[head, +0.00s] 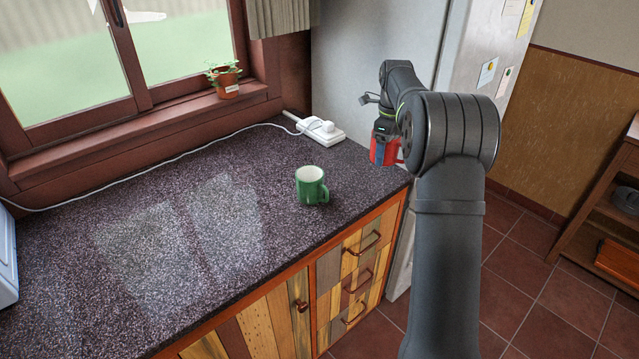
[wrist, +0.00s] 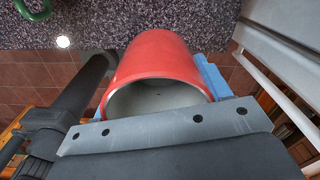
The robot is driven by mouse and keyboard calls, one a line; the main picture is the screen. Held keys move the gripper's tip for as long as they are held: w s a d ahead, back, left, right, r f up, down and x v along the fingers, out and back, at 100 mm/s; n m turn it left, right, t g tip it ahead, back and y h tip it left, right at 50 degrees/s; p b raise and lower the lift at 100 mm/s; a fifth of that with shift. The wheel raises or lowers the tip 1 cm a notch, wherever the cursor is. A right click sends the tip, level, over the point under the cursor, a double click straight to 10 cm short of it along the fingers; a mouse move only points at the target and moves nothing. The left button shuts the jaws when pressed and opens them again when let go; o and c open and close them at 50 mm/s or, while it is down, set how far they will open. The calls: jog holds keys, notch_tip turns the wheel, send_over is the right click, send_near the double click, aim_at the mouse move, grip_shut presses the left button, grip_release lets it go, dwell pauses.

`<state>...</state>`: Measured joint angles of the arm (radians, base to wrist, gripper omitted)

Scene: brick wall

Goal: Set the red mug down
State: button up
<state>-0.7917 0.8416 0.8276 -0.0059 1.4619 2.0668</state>
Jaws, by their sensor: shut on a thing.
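The red mug (wrist: 158,58) fills the middle of the wrist view, with its grey-white open mouth facing the camera. In the head view the red mug (head: 384,152) is partly hidden by my arm, near the right end of the dark speckled counter (head: 150,235). My gripper (wrist: 155,95) is shut on the mug, with blue pads showing beside it. Its fingertips are mostly hidden in the head view. In the wrist view floor tiles show around the mug and the counter lies beyond it. I cannot tell its height from the counter.
A green mug (head: 312,186) stands upright on the counter, left of the red mug. A white power strip (head: 320,131) with a cable lies at the back. A potted plant (head: 226,80) stands on the windowsill. The counter's middle and left are mostly clear.

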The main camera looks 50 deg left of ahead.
jog(key=s+a+n, duration=0.2)
jog(key=s+n, duration=0.2)
jog(key=s, duration=0.7)
jog(key=n, duration=0.5)
send_over(272, 223)
jog(key=f, duration=0.6)
jog(key=shift+w+d+f, duration=0.15)
jog(key=shift+d+f, duration=0.05)
jog(key=shift+d, duration=0.05)
jog(key=shift+a+f, duration=0.15)
jog(key=shift+f, duration=1.95)
jog(key=shift+f, duration=0.1)
jog(key=o, duration=1.2)
jog(key=shift+f, duration=0.1)
jog(key=shift+c, duration=0.2)
